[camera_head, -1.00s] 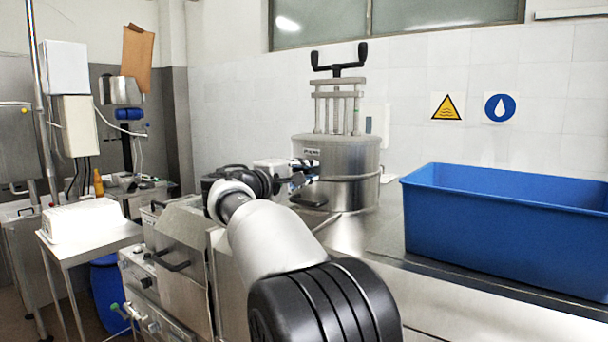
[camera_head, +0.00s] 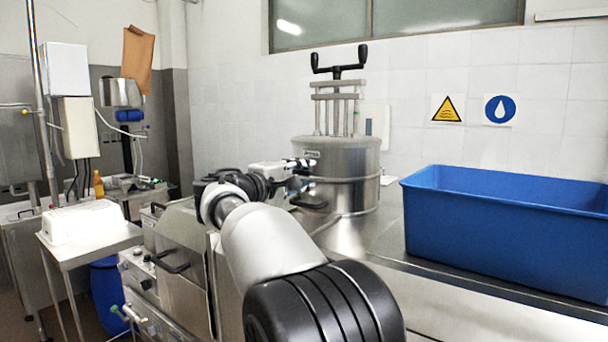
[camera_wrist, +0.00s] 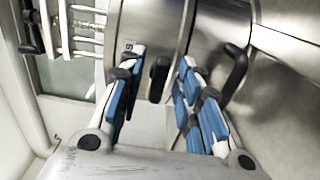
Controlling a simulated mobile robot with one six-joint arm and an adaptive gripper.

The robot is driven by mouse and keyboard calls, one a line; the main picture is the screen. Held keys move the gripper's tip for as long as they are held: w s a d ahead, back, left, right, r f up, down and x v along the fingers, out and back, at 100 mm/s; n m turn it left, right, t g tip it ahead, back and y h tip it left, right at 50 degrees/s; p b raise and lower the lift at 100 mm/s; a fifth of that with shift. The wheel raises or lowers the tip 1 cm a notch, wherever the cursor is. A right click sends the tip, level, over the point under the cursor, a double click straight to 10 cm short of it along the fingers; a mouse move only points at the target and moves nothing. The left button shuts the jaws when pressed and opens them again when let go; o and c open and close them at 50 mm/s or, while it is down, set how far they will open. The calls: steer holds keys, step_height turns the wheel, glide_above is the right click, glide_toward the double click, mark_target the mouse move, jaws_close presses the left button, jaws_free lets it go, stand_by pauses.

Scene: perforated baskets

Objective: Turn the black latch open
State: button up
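The steel cylindrical vessel (camera_head: 350,170) stands on the counter and carries a press frame with a black T-handle (camera_head: 340,62) on top. In the wrist view its curved wall (camera_wrist: 160,30) fills the upper middle. The small black latch (camera_wrist: 159,78) shows between my fingers, with gaps on both sides. My gripper (camera_wrist: 160,68) is open, its blue-padded fingers apart on either side of the latch. In the head view my gripper (camera_head: 303,165) is at the vessel's left side, and I cannot make out the latch there.
A black side handle (camera_head: 310,203) sticks out low on the vessel; it also shows right of my fingers in the wrist view (camera_wrist: 236,75). A large blue tub (camera_head: 500,235) stands on the counter at right. The counter between tub and vessel is clear.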

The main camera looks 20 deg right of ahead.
steer(key=v, duration=1)
steer(key=shift+s+a, duration=0.2)
steer(key=shift+a, duration=0.1)
steer(key=s+d+f+g+y, duration=0.1)
steer(key=s+d+f, duration=0.1)
steer(key=s, duration=0.1)
steer(key=s+d+f+m+g+y, duration=0.1)
steer(key=s+f, duration=0.1)
steer(key=s, duration=0.2)
steer(key=s+d+f+g+y, duration=0.1)
steer(key=s+d+f, duration=0.1)
steer(key=s+f, duration=0.1)
steer(key=shift+s+d+y, duration=0.25)
steer(key=shift+d+y, duration=0.05)
steer(key=shift+y, duration=0.1)
steer(key=s+a+f+m+g+y, duration=0.1)
steer(key=s+a+f+y, duration=0.4)
steer(key=s+f, duration=0.6)
steer(key=s+a+f+m+g+y, duration=0.1)
steer(key=s+a+f+m+y, duration=0.3)
steer(key=s+f, duration=0.7)
steer(key=s+a+y, duration=0.1)
steer(key=s+y, duration=0.1)
steer(key=s, duration=0.5)
steer(key=shift+m, duration=0.3)
steer(key=shift+f, duration=0.1)
steer(key=shift+c, duration=0.3)
